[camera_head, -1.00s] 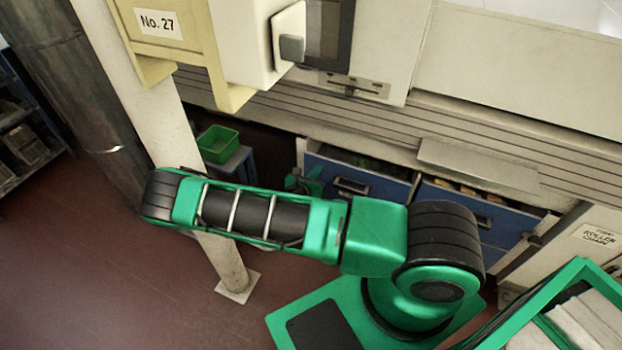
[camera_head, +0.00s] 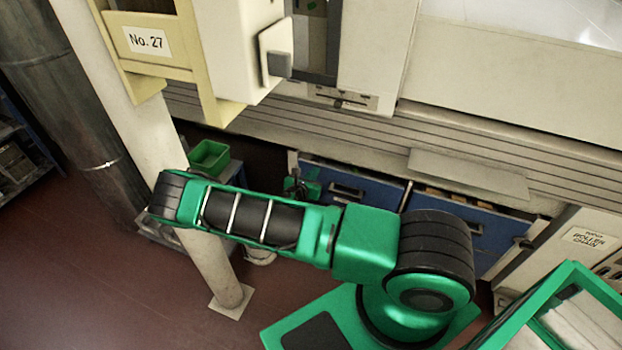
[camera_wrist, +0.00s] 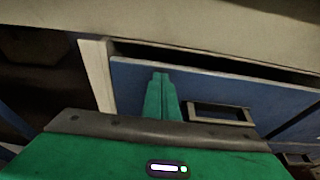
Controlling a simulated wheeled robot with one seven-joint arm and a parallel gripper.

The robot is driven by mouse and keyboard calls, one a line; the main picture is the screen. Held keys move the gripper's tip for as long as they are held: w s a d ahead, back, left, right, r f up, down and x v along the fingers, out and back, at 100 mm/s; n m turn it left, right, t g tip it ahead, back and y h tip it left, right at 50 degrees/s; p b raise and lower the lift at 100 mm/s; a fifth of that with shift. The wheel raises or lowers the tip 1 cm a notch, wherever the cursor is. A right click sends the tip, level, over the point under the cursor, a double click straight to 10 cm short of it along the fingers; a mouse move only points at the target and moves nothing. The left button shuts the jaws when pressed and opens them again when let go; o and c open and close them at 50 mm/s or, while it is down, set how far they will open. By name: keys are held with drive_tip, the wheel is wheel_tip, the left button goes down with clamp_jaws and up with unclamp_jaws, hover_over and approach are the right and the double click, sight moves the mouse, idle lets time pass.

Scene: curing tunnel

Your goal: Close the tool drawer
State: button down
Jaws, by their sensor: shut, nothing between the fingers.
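The left blue drawer (camera_head: 349,187) sits under the long counter, with a dark gap along its top. Its front also fills much of the wrist view (camera_wrist: 215,88). A framed handle is on that front. My gripper (camera_wrist: 160,76) is shut and empty, with its green fingers at the left part of the drawer front, left of the handle. They look very near or touching; contact is not clear. The right blue drawer (camera_head: 476,229) stands partly open, with some contents showing at its top. No label shows which is the tool drawer.
A pale post (camera_head: 190,215) stands behind my arm. A green bin (camera_head: 209,157) is left of the drawers. A yellow frame marked No. 27 (camera_head: 147,40) hangs above. A light flap (camera_head: 468,174) juts over the right drawer. Open floor (camera_head: 100,290) lies at left.

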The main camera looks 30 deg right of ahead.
drive_tip(key=shift+w+d+r, duration=0.25)
drive_tip(key=shift+d, duration=0.1)
drive_tip(key=shift+s+a, duration=0.1)
